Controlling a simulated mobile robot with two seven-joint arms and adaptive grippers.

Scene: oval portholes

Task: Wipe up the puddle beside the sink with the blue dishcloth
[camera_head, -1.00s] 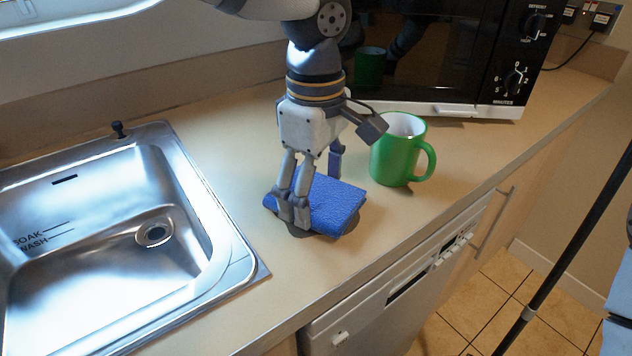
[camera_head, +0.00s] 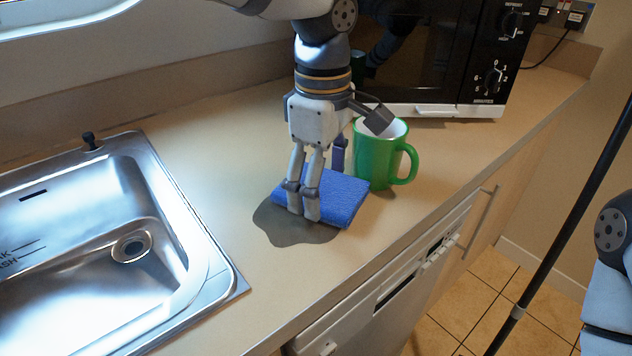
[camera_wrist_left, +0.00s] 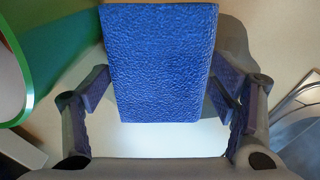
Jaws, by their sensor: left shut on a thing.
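The blue dishcloth (camera_head: 343,200) is a folded pad on the counter, right of the sink (camera_head: 215,262). My left gripper (camera_head: 312,205) points down and is shut on the cloth; the cloth also shows between the fingers in the left wrist view (camera_wrist_left: 160,65). The puddle (camera_head: 283,229) is a dark grey patch between sink and cloth. The cloth lies over its right part, so its full extent is hidden. Part of a dark patch shows beside the cloth in the wrist view. My right gripper is out of view.
A green mug (camera_head: 378,160) stands close to the cloth's right side; I cannot tell if they touch. A black microwave (camera_head: 430,60) stands behind. The counter's front edge drops to a white appliance (camera_head: 385,295). Bare counter lies between sink and puddle.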

